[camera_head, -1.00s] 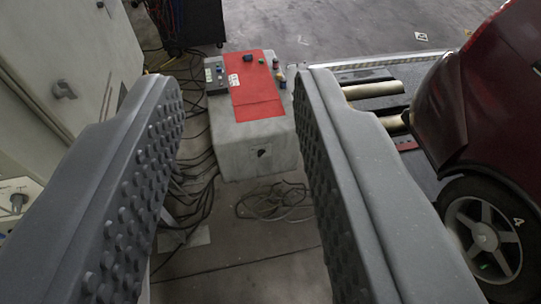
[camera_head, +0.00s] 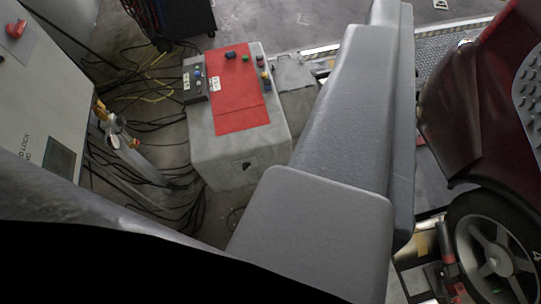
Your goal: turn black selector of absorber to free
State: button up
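The black selector of the absorber cannot be told for certain. A small dark knob (camera_head: 230,55) stands at the far end of the red top of a grey control box (camera_head: 225,155). A small grey switch panel (camera_head: 195,80) with a few small controls is at the box's left edge. Which label reads "free" is too small to see. My gripper (camera_head: 465,60) is open and empty. One finger crosses the picture's middle and right, and part of the other, with its studded face, shows at the right edge. The fingers are apart from the box, nearer the camera.
A light cabinet (camera_head: 50,100) with a red knob (camera_head: 15,28) and a small dark screen (camera_head: 58,155) stands at left. A dark red car (camera_head: 480,115) with a wheel (camera_head: 495,250) is at right.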

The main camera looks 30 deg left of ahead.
aim_at(246, 167)
jog(key=u, duration=0.15)
jog(key=i, duration=0.9)
jog(key=u, duration=0.45)
